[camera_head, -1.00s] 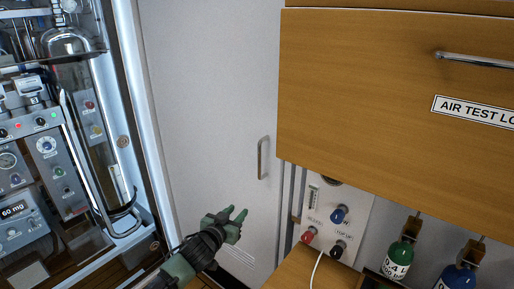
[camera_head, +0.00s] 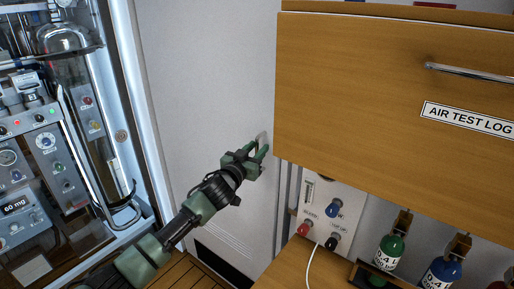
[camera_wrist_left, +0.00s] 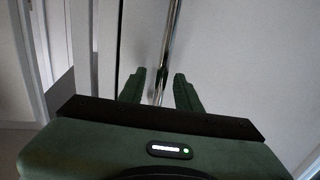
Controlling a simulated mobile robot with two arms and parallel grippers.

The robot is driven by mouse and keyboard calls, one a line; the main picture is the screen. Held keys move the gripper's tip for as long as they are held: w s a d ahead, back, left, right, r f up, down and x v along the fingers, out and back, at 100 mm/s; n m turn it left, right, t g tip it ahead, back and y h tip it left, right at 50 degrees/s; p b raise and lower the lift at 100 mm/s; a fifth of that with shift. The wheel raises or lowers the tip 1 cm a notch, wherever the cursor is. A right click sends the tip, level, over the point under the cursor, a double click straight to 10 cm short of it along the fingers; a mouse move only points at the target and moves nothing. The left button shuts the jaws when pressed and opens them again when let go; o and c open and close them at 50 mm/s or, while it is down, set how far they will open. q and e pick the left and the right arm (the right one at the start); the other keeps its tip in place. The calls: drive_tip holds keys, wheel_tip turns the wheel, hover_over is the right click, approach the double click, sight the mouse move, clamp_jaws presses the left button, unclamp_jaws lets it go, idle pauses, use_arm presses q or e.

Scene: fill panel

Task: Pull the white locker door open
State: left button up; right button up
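The white locker door (camera_head: 200,85) stands behind my arm, left of the wooden cabinet, and looks closed. Its metal handle (camera_head: 262,138) is partly hidden by my left gripper (camera_head: 262,150) in the head view. In the left wrist view the handle (camera_wrist_left: 168,45) is a shiny upright bar running down between the two green fingertips (camera_wrist_left: 160,88). The fingers are apart, one on each side of the bar, and a gap shows at the right finger. My right gripper is not in view.
A wooden cabinet with a drawer (camera_head: 390,95) juts out just right of the handle. A glass-fronted instrument cabinet (camera_head: 50,150) stands at the left. A valve panel (camera_head: 325,210) and green and blue bottles (camera_head: 390,252) sit at the lower right.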

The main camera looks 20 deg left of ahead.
use_arm(q)
drive_tip(key=shift+w, duration=0.25)
clamp_jaws()
drive_tip(key=shift+s, duration=0.1)
idle(1.2)
